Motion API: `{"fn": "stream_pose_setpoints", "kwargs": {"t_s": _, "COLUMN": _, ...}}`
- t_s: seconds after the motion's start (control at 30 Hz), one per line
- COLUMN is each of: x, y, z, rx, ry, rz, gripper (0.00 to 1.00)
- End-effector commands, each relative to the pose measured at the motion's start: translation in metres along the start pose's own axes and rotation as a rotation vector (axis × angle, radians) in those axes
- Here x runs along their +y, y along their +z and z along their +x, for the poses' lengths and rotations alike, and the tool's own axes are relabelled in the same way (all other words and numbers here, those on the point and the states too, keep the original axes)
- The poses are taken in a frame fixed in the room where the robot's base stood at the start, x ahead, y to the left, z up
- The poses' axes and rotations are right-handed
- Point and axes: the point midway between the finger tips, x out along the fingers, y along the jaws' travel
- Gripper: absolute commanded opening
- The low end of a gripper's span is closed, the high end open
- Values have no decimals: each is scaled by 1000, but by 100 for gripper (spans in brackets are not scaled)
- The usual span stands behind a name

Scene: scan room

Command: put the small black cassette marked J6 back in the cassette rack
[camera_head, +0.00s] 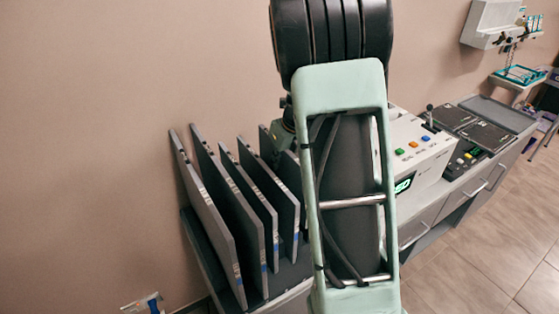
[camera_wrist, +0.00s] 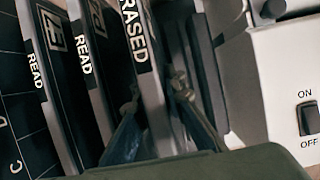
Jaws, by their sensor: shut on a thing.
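My gripper (camera_wrist: 157,98) is shut on a dark cassette (camera_wrist: 151,95) whose edge label reads "RASED", its start cut off at the top. One finger is on each side of its edge in the wrist view. It stands upright beside other cassettes; I cannot tell whether it rests on the rack floor. No J6 mark is legible. The cassette rack (camera_head: 203,256) is at the left of the head view, holding several upright grey-edged cassettes (camera_head: 208,200). My arm hides the fingertips and the rack's right part there.
Two cassettes labelled READ (camera_wrist: 92,75) stand left of the held one. A white console (camera_head: 422,145) with coloured buttons and an ON/OFF switch (camera_wrist: 309,118) stands close on the right. Flat black panels (camera_head: 486,136) lie farther along the counter. The wall is behind the rack.

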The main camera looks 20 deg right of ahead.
Motion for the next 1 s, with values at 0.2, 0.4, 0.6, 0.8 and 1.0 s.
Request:
{"fn": "stream_pose_setpoints", "kwargs": {"t_s": 0.2, "x": 0, "y": 1, "z": -1, "rx": -3, "ry": -1, "rz": 0, "gripper": 0}}
{"fn": "stream_pose_setpoints", "kwargs": {"t_s": 0.4, "x": 0, "y": 0, "z": 2, "rx": -2, "ry": -1, "rz": 0, "gripper": 0}}
{"fn": "stream_pose_setpoints", "kwargs": {"t_s": 0.6, "x": 0, "y": -3, "z": 9, "rx": -2, "ry": -1, "rz": 0, "gripper": 0}}
{"fn": "stream_pose_setpoints", "kwargs": {"t_s": 0.8, "x": 0, "y": -5, "z": 15, "rx": -3, "ry": -1, "rz": 0, "gripper": 0}}
{"fn": "stream_pose_setpoints", "kwargs": {"t_s": 1.0, "x": -1, "y": -8, "z": 21, "rx": -3, "ry": -1, "rz": 1, "gripper": 0}}
